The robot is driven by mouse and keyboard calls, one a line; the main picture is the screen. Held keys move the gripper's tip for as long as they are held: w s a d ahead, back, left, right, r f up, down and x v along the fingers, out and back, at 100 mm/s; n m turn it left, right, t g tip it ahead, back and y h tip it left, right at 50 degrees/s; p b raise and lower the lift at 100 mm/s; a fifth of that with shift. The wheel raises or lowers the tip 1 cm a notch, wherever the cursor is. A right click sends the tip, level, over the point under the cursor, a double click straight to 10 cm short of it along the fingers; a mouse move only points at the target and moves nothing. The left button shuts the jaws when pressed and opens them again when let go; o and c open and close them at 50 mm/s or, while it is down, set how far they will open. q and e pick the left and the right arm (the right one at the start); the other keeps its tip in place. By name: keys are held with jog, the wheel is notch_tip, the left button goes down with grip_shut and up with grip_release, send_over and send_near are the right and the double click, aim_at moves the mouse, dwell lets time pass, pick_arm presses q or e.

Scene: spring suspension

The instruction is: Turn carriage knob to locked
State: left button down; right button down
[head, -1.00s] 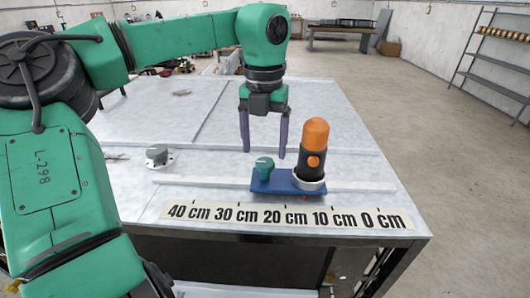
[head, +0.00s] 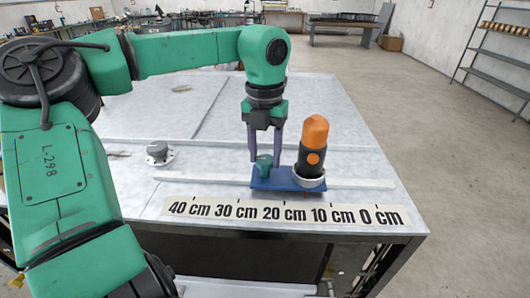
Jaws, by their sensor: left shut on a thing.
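The carriage (head: 288,184) is a blue plate on the table, behind the scale strip, roughly between the 10 and 20 cm marks. The teal carriage knob (head: 264,166) stands at its left end. A black cylinder with an orange top (head: 314,132) stands in a white ring at its right end. My left gripper (head: 266,160) points down with its two purple fingers at either side of the knob, shut on it. Which way the knob's pointer faces is too small to tell. My right gripper is not in view.
A scale strip (head: 285,213) marked 40 cm to 0 cm runs along the table's front. A grey knob on a round base (head: 158,153) sits to the left. A low rail (head: 370,182) runs across the table (head: 340,115). The table top behind is mostly clear.

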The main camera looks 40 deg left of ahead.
pick_arm(q)
jog(key=m, duration=0.4)
jog(key=shift+m, duration=0.3)
jog(key=m, duration=0.4)
jog(key=shift+r+m, duration=0.1)
jog(key=shift+m, duration=0.2)
jog(key=m+p, duration=0.1)
jog(key=m, duration=0.3)
jog(key=shift+w, duration=0.1)
jog(key=shift+m, duration=2.2)
jog(key=shift+c, duration=1.5)
grip_release()
